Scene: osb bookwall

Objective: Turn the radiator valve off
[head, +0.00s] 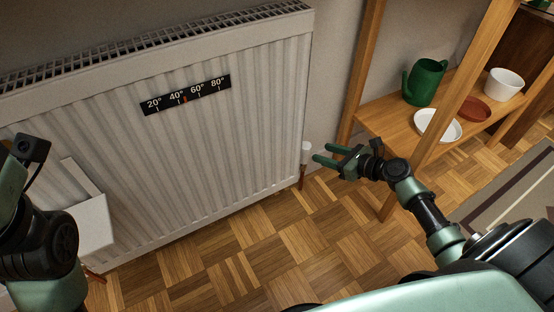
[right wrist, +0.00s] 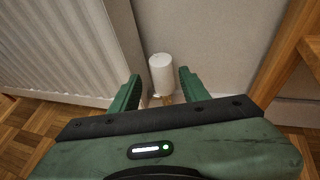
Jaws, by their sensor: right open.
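The white radiator (head: 200,130) fills the left and middle of the head view. Its valve has a white knob (head: 306,147) on a copper-coloured pipe at the radiator's lower right edge. In the right wrist view the knob (right wrist: 161,72) is an upright white cylinder. My right gripper (head: 322,155) is open, with its green fingers pointing at the knob from the right. In the right wrist view the knob shows between and just beyond the two fingertips (right wrist: 158,85); I cannot tell whether they touch it. My left arm is at the left edge; its gripper fingers are not visible.
A temperature strip (head: 187,95) is on the radiator front. A wooden shelf (head: 378,116) at right holds a green watering can (head: 425,82), a white plate (head: 437,125), a reddish saucer (head: 474,109) and a white pot (head: 503,84). Its post stands close to my right gripper. The parquet floor (head: 255,255) is clear.

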